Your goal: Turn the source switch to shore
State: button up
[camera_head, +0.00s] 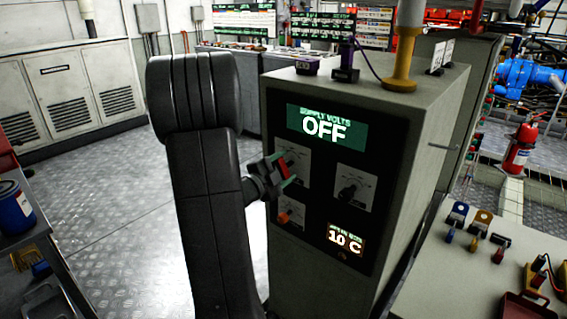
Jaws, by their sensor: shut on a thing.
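The grey control cabinet (420,130) stands right of centre, its black front panel facing me. Its upper display (326,128) reads "SUPPLY VOLTS OFF". My gripper (285,169), with green fingers, is at the panel's left switch and shut on its red knob (282,170). The gripper hides part of that switch's plate (299,158), and its markings are too small to read. A second switch (348,192) with a dark knob sits to the right, untouched. I cannot tell which position the gripped knob points to.
A small orange-red part (284,217) and a "10 C" display (345,240) are lower on the panel. Small items and a yellow post (403,55) stand on the cabinet top. A bench (450,285) with padlocks is at right. Open metal floor (120,200) lies at left.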

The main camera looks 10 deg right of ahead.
jog(key=shift+n+p, duration=0.75)
jog(key=shift+n, duration=0.75)
jog(key=shift+f, duration=0.1)
jog(key=o, duration=1)
jog(key=v, duration=1.4)
jog(key=shift+d, duration=0.15)
jog(key=x, duration=1.3)
jog(key=shift+w+d, duration=0.3)
